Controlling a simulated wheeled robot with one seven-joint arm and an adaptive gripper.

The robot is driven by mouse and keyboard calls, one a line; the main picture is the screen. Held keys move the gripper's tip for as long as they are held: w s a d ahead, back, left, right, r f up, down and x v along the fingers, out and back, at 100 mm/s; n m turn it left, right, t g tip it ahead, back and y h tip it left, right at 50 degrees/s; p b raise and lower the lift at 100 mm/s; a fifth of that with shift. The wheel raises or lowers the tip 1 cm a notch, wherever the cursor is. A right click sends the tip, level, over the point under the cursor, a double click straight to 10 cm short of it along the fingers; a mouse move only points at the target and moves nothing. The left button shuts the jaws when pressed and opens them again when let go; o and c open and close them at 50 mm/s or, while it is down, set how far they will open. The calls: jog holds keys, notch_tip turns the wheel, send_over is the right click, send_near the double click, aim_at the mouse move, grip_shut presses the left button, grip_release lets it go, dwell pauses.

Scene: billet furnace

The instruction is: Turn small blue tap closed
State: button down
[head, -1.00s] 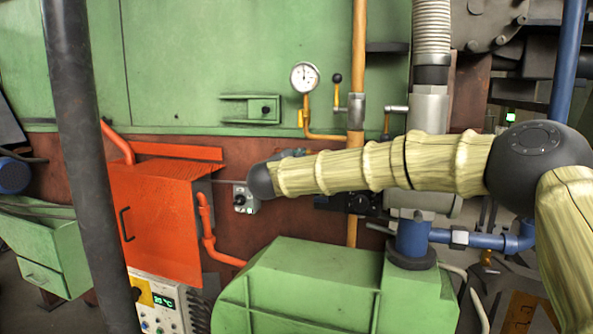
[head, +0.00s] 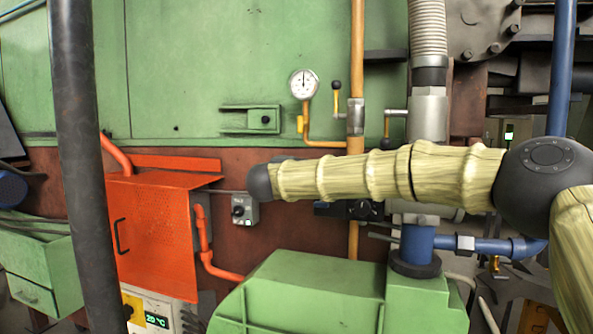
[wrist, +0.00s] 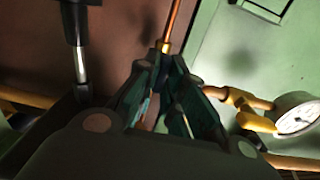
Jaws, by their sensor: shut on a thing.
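In the wrist view my gripper (wrist: 164,68) has its dark fingers closed together at the foot of a thin copper pipe (wrist: 174,25). A small bluish piece (wrist: 162,48) shows at the fingertips and seems to be the small blue tap. The fingers cover most of it, so its handle angle cannot be told. In the head view my arm crosses the picture and hides the gripper and the tap.
A pressure gauge (head: 303,83) with a yellow lever (head: 300,123) is on the green wall; both show right of my fingers in the wrist view. An orange cabinet (head: 155,235) stands left, a green housing (head: 305,290) below my arm, and blue pipes (head: 480,243) right.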

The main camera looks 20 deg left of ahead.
jog(key=shift+f, duration=0.2)
jog(key=c, duration=1.5)
grip_release()
jog(key=shift+r, duration=0.1)
jog(key=shift+s, duration=0.1)
jog(key=s, duration=1.2)
jog(key=shift+a, duration=0.2)
